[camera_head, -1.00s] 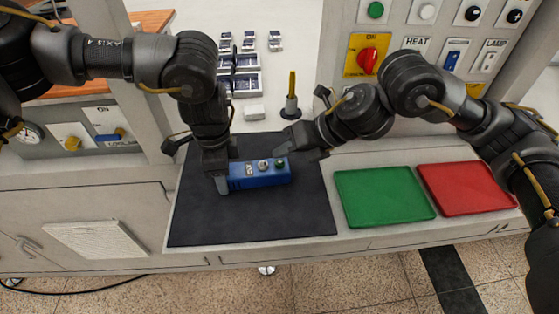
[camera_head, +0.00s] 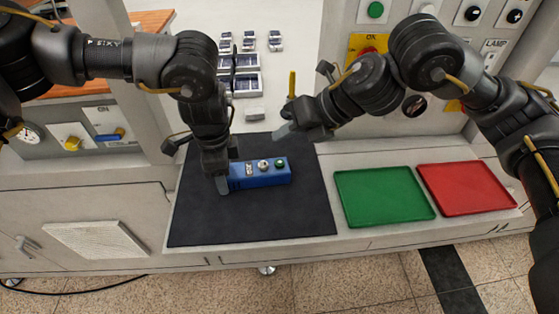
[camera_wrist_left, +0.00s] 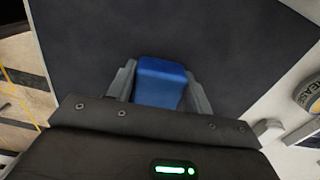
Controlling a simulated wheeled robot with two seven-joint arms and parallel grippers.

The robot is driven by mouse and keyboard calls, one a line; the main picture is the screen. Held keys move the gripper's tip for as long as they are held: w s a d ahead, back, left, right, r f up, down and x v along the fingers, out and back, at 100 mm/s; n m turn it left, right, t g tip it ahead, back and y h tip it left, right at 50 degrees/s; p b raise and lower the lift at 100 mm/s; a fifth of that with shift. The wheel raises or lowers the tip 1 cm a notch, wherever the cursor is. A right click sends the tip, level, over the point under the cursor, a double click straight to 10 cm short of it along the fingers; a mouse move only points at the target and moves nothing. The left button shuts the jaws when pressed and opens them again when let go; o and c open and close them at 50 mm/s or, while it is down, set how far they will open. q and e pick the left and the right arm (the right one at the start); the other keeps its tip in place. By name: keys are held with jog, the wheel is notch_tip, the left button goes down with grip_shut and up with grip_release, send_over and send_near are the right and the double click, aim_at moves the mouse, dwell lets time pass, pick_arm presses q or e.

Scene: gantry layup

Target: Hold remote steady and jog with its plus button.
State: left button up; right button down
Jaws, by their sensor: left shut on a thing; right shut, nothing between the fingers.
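The remote (camera_head: 262,179) is a blue box lying on the dark mat (camera_head: 255,222), with several round buttons on its top, one of them green at its right end. My left gripper (camera_head: 224,185) is shut on the remote's left end. In the left wrist view the blue end of the remote (camera_wrist_left: 160,84) sits between both fingers of the left gripper (camera_wrist_left: 160,88). My right gripper (camera_head: 283,132) is shut and empty, above and beyond the remote's right end, apart from it. I cannot make out a plus mark on any button.
A green tray (camera_head: 383,195) and a red tray (camera_head: 466,187) lie to the right of the mat. Behind the mat are a yellow upright tool (camera_head: 292,85), a small white block (camera_head: 253,113) and several small parts in holders (camera_head: 240,75). A panel with knobs rises at the back right.

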dwell(0.4)
pick_arm(q)
jog(key=o, duration=1.2)
jog(key=shift+o, duration=0.2)
jog(key=shift+r, duration=0.15)
notch_tip(320, 180, up, 12)
